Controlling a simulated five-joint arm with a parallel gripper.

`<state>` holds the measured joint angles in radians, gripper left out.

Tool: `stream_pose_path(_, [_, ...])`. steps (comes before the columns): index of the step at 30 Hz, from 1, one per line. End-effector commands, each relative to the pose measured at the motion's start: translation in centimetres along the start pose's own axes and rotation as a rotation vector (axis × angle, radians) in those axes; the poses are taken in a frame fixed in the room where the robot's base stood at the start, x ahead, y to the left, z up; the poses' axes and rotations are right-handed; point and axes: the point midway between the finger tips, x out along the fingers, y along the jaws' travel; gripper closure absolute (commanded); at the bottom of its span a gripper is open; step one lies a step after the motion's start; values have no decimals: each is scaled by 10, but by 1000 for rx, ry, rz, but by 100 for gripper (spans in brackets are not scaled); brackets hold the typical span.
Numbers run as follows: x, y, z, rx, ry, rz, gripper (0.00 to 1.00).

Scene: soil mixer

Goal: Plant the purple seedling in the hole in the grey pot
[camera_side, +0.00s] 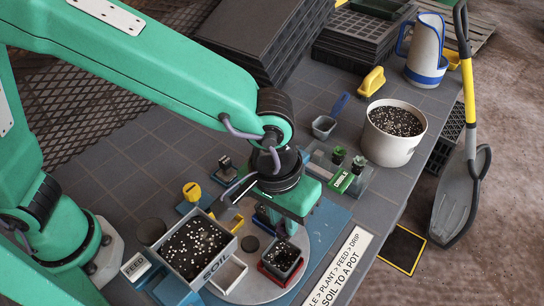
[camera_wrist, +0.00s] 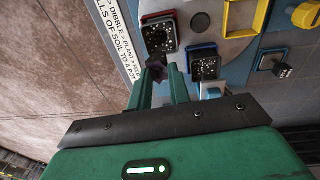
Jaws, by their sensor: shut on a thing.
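My gripper (camera_wrist: 160,78) is shut on a small dark purplish piece (camera_wrist: 156,71), which looks like the purple seedling. Its leaves are not clear. The held piece is near the red-held pot, apart or touching I cannot tell. No hole is clearly visible.
The table's right edge is close.

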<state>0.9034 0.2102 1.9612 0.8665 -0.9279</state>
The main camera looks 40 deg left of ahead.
Motion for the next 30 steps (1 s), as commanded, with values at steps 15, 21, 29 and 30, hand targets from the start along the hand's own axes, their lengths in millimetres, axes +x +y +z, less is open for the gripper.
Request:
stream_pose_path(15, [4,-1,5,0,1,3,94])
stream_pose_path(21, [11,-2,6,0,0,1,94])
stream_pose_path(29, [23,-3,6,0,0,1,94])
stream_pose_path(30, [25,-3,7,0,0,1,94])
